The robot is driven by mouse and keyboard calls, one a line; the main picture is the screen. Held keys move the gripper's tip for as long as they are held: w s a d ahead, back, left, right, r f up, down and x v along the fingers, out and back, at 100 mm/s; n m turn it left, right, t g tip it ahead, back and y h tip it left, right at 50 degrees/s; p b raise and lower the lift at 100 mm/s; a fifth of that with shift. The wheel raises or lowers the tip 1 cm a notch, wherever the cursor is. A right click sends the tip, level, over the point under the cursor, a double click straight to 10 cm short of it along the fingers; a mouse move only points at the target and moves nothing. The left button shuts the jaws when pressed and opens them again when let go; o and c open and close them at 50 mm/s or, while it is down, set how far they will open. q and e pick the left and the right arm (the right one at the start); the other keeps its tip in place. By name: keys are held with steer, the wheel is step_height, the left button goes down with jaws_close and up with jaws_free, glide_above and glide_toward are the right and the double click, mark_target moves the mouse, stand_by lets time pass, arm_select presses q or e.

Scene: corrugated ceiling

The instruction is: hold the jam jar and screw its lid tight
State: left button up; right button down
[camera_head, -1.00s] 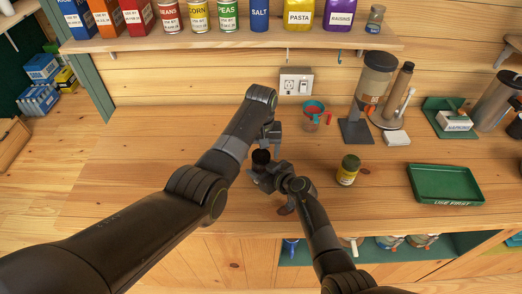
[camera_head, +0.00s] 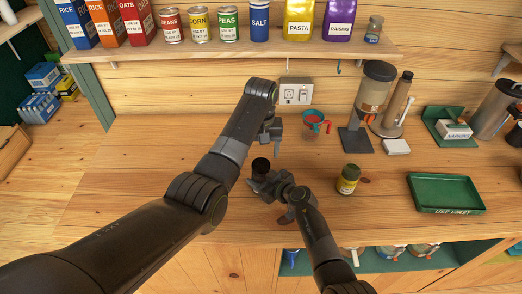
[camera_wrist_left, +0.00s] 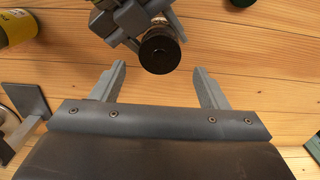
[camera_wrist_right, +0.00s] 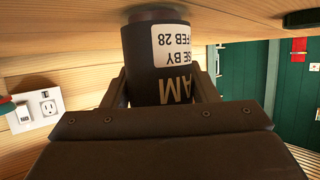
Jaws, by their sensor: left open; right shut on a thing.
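The jam jar (camera_head: 260,168) is small and dark, with a white use-by label that shows upside down in the right wrist view (camera_wrist_right: 173,45). My right gripper (camera_head: 262,180) is shut around its side and holds it upright; I cannot tell whether its base touches the counter. In the left wrist view the black round lid (camera_wrist_left: 160,50) shows from above, on top of the jar. How tightly it sits cannot be seen. My left gripper (camera_wrist_left: 158,75) is open and empty; in the head view (camera_head: 271,137) it is above and behind the jar, apart from it.
A yellow-labelled jar with a green lid (camera_head: 348,179) stands on the counter to the right. The counter left of my arms is clear.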

mark_target(261, 164)
arm_select(q)
step_height(261, 164, up, 3)
steer(key=shift+r, duration=0.2)
arm_select(e)
steer(key=shift+r, duration=0.1)
arm_select(q)
steer(key=shift+f, duration=0.1)
steer(key=shift+f, duration=4)
steer(key=c, duration=1)
steer(key=o, duration=1.1)
